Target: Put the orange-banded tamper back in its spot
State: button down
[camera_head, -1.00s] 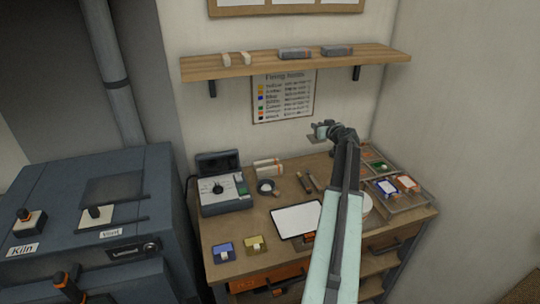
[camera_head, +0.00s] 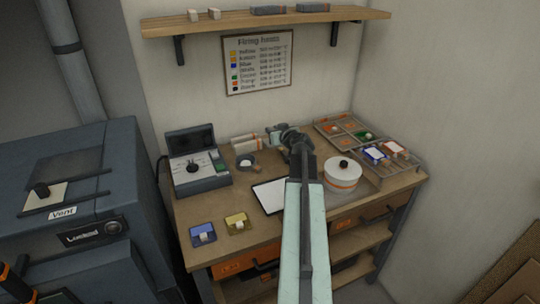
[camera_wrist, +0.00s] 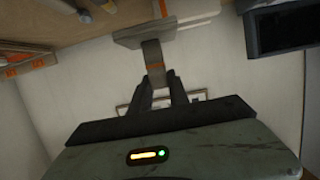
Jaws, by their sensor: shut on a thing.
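The orange-banded tamper (camera_wrist: 153,62) is in my gripper. In the wrist view my gripper (camera_wrist: 160,85) is shut on its grey handle, below the orange band. The tamper's flat grey head (camera_wrist: 145,35) points away from the fingers. In the head view my gripper (camera_head: 284,136) is over the back of the workbench (camera_head: 225,205), near the wall. The tamper is small there and partly hidden by my arm. I cannot make out the tamper's spot.
A control box (camera_head: 198,170) and white rolls (camera_head: 245,143) stand at the back left. A white sheet (camera_head: 266,197) lies mid-bench. A white lidded pot (camera_head: 343,177) and compartment trays (camera_head: 386,172) are on the right. Blue (camera_head: 203,236) and yellow (camera_head: 237,225) dishes sit in front.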

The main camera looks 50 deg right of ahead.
aim_at(270, 148)
jog(key=a+f, duration=0.1)
jog(key=f, duration=0.1)
jog(key=shift+s+a+f+b, duration=0.1)
jog(key=shift+a+f+b, duration=0.2)
jog(key=shift+a+b, duration=0.1)
jog(key=shift+a, duration=0.2)
notch_tip(270, 148, down, 5)
jog(key=b, duration=0.4)
jog(key=shift+r+b, duration=0.15)
jog(key=shift+b, duration=0.2)
jog(key=shift+f+b, duration=0.3)
jog(key=shift+f+b, duration=0.25)
jog(key=shift+b, duration=0.05)
jog(key=c, duration=1.2)
grip_release()
jog(key=shift+o, duration=0.2)
